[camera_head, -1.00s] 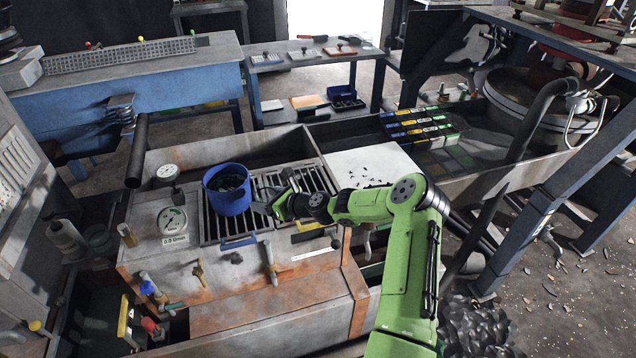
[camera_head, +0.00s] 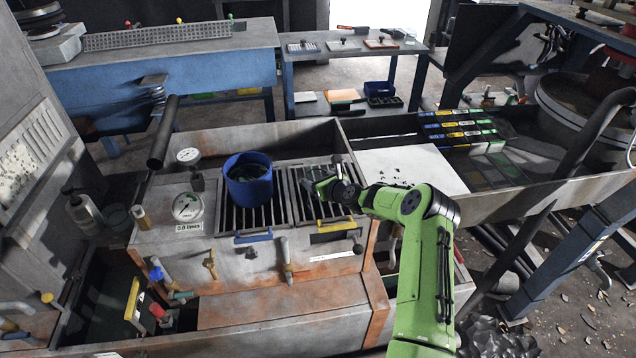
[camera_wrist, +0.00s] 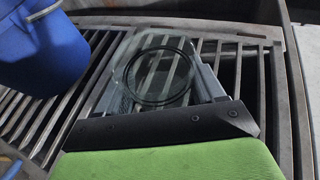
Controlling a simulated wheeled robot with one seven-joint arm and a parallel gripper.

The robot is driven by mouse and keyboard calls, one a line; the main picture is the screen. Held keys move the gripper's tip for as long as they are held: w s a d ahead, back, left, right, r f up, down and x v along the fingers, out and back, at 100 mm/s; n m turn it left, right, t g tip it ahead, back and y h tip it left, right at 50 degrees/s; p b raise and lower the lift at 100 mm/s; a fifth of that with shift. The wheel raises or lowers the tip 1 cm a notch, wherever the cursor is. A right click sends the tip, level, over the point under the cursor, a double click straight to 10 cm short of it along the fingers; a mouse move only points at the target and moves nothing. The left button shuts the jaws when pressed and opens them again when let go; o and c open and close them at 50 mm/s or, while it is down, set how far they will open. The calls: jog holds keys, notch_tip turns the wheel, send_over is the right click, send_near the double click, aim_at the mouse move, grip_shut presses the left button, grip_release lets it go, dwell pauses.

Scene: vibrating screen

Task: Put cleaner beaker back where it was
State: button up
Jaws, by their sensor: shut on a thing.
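A clear glass beaker (camera_wrist: 155,76) shows from above in the wrist view, with a dark round rim or base. My gripper (camera_wrist: 150,80) is shut on it, a finger on either side, and the grate's bars show through the glass. In the head view my gripper (camera_head: 318,184) is over the right-hand grate (camera_head: 297,206), to the right of the blue bucket (camera_head: 246,190). The beaker is too small and clear to make out there. I cannot tell whether it touches the bars.
The blue bucket, with dark contents, stands close on the left and also shows in the wrist view (camera_wrist: 50,60). A white board (camera_head: 420,165) lies to the right of the grate. A round dial (camera_head: 187,206) stands left of the bucket.

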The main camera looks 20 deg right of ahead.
jog(key=shift+r, duration=0.1)
jog(key=o, duration=1.1)
jog(key=shift+o, duration=0.2)
